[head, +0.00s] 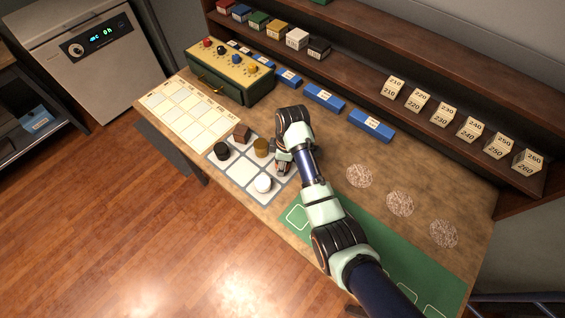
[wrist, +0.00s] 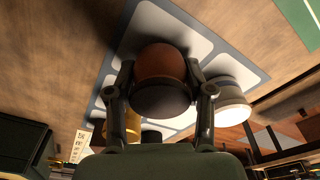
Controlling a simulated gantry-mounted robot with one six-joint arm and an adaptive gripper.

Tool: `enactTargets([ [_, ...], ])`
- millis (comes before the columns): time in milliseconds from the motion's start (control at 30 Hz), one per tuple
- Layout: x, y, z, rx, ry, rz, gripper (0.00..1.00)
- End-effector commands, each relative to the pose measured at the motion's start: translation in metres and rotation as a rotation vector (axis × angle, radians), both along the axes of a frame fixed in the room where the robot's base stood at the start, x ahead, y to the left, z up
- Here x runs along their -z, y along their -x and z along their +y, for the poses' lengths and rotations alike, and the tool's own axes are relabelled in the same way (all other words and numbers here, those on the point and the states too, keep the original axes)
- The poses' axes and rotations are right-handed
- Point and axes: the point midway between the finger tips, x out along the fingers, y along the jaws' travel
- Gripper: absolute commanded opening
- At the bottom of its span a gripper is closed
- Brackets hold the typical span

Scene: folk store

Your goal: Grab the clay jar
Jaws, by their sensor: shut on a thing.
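The clay jar (wrist: 160,63) is reddish-brown and rounded, with a dark round end facing my wrist camera. My gripper (wrist: 162,92) has one finger on each side of it and is shut on it. In the head view my gripper (head: 284,163) is at the far right edge of the grey tray (head: 228,168) with pale square cells. The jar is mostly hidden there by my gripper. I cannot tell whether it touches the tray or is slightly raised.
The tray also holds a white jar (head: 263,184), an ochre jar (head: 261,147), a black jar (head: 222,152) and a brown block (head: 241,133). Behind are a green box with knobs (head: 230,75) and blue labels (head: 324,97). A green mat (head: 376,245) lies right.

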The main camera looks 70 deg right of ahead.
Motion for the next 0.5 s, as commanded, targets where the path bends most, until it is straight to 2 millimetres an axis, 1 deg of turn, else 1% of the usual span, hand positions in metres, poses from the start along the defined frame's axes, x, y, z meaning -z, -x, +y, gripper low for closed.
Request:
enactTargets([
  [33,0.0,0.0,0.0,0.0,0.0,0.0,0.19],
  [67,0.0,0.0,0.0,0.0,0.0,0.0,0.14],
  [333,-0.003,0.0,0.0,0.0,0.001,0.0,0.14],
  [433,-0.011,-0.001,-0.001,0.0,0.003,-0.002,0.14],
  [500,-0.021,-0.001,-0.001,0.0,0.003,-0.002,0.14],
])
